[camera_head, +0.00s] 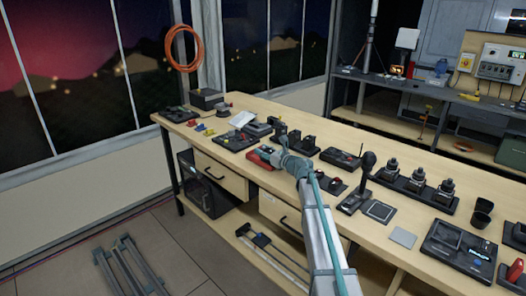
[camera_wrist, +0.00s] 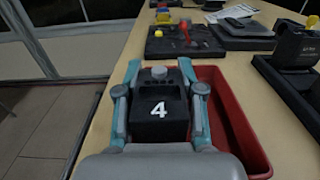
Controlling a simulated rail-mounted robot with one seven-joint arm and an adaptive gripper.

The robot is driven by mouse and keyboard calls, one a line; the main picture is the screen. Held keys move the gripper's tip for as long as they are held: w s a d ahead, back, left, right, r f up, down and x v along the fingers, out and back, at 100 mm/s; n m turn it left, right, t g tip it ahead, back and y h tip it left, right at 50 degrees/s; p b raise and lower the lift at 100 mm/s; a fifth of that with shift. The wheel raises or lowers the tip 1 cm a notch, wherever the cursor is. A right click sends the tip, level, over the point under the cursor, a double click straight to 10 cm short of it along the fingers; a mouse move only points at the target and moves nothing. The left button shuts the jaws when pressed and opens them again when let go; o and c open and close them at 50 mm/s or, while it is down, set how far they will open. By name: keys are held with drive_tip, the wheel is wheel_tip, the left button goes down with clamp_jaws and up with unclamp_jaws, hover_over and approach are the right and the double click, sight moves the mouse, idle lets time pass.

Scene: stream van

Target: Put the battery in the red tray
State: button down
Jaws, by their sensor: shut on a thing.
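A black block marked with a white 4, which looks like the battery (camera_wrist: 158,118), sits between the two fingers of my gripper (camera_wrist: 160,88). A grey knob tops it. My gripper is shut on it. The red tray (camera_wrist: 246,140) shows behind and to the right of the block in the wrist view. I cannot tell whether the block is above the tray or touching its floor. In the head view, the red tray (camera_head: 263,155) lies near the front edge of the bench, and my gripper (camera_head: 283,158) is at its right end, partly hiding it.
A black panel with a red lever and a yellow knob (camera_wrist: 185,38) lies beyond the tray. A black device (camera_wrist: 295,55) stands to the right. The wooden bench (camera_head: 400,215) carries several other devices, with small bare patches between them. The bench's front edge is close to the tray.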

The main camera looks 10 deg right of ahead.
drive_tip(key=shift+f, duration=0.15)
drive_tip(key=c, duration=0.7)
unclamp_jaws()
drive_tip(key=shift+s+r, duration=0.1)
drive_tip(key=shift+r, duration=0.1)
drive_tip(key=b+v, duration=0.1)
drive_tip(key=v, duration=1.1)
drive_tip(key=shift+b, duration=0.3)
